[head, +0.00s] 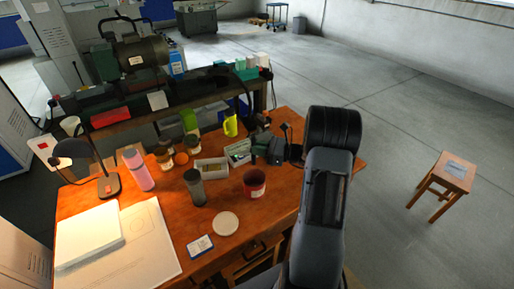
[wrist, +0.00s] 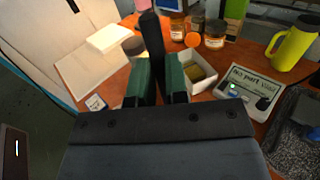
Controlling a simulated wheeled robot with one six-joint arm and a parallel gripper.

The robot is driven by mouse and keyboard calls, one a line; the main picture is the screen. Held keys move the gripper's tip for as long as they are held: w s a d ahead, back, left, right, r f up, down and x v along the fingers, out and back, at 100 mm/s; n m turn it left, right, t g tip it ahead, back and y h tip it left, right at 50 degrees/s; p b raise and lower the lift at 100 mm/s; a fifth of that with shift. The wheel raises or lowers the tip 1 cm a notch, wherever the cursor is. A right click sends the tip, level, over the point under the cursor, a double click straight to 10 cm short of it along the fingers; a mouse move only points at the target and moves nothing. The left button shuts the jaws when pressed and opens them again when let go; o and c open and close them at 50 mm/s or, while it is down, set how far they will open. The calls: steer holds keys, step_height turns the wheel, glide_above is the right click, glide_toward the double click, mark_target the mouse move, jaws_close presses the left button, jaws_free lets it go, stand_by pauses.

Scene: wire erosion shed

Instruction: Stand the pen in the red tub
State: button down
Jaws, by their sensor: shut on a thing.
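The red tub (head: 254,183) stands on the wooden desk, near the middle right, with its open top facing up. It does not show clearly in the wrist view, where my gripper covers the near desk. My gripper (wrist: 160,66) has two green fingers, closed on a dark, thick stick, which I take as the pen (wrist: 151,35). The pen stands up between the fingers, its upper end well above them. Its lower end is hidden by the gripper. In the head view I cannot make out the pen, and my arm blocks part of the desk's right side.
A yellow jug (head: 230,123), a pink bottle (head: 139,171) and a lamp (head: 109,184) stand farther off. The desk's front right is bare.

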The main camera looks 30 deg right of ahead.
steer(key=shift+f+b, duration=4.75)
steer(key=shift+f, duration=1.9)
steer(key=c, duration=1.1)
jaws_free()
steer(key=shift+o, duration=0.2)
steer(key=b+v, duration=0.1)
steer(key=v, duration=1.2)
steer(key=shift+s+d, duration=0.25)
steer(key=shift+d, duration=0.05)
